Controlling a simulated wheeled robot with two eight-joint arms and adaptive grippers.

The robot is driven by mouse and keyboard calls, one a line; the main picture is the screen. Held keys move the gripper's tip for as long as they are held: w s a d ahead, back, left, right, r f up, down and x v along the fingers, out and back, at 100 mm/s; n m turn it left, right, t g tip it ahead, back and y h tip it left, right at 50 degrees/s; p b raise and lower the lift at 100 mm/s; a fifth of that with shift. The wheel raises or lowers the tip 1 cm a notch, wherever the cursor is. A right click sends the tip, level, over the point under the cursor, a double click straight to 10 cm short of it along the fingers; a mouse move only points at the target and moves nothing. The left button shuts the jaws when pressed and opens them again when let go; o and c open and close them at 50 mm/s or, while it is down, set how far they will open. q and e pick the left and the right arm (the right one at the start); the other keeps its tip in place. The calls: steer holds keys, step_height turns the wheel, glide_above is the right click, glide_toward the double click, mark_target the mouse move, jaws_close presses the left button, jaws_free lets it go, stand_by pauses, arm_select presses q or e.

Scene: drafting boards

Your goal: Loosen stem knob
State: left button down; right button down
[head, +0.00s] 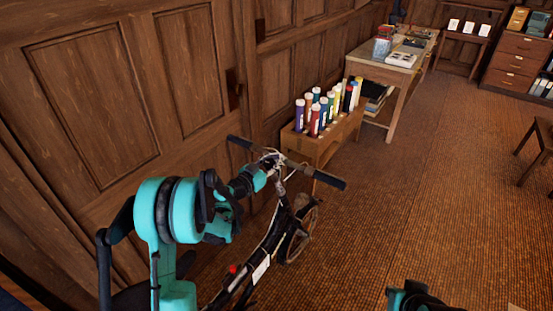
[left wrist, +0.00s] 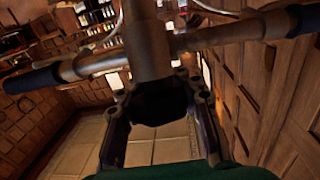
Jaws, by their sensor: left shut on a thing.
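A black bicycle (head: 262,240) stands beside the panelled wall in the head view, its handlebar (head: 322,178) reaching to both sides. My left gripper (head: 266,168) is at the stem, close under the middle of the handlebar. In the left wrist view, the brown stem (left wrist: 148,45) runs down to a dark knob (left wrist: 160,103). My left gripper's fingers (left wrist: 160,118) stand on both sides of the knob and are shut on it. In the head view, the arm and gripper hide the knob. My right gripper is not clearly seen.
A desk (head: 393,68) with jars and books is farther back. The wall (head: 95,95) is close on the left.

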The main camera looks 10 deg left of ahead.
arm_select(q)
steer(key=n+y, duration=0.1)
steer(key=n+t+y+b, duration=0.1)
steer(key=n+y, duration=0.2)
steer(key=shift+w+a, duration=0.15)
steer(key=shift+a, duration=0.15)
steer(key=y, duration=0.1)
steer(key=n+y, duration=0.2)
steer(key=shift+a+f+b, duration=0.3)
steer(key=shift+a+b, duration=0.05)
steer(key=shift+a, duration=0.05)
steer(key=shift+w+a+r+n+y, duration=0.1)
steer(key=shift+a+r+n+y, duration=0.1)
steer(key=shift+n+y, duration=0.25)
steer(key=c, duration=1)
jaws_free()
steer(key=s, duration=1.2)
steer(key=shift+d+r, duration=0.15)
steer(key=shift+r, duration=0.05)
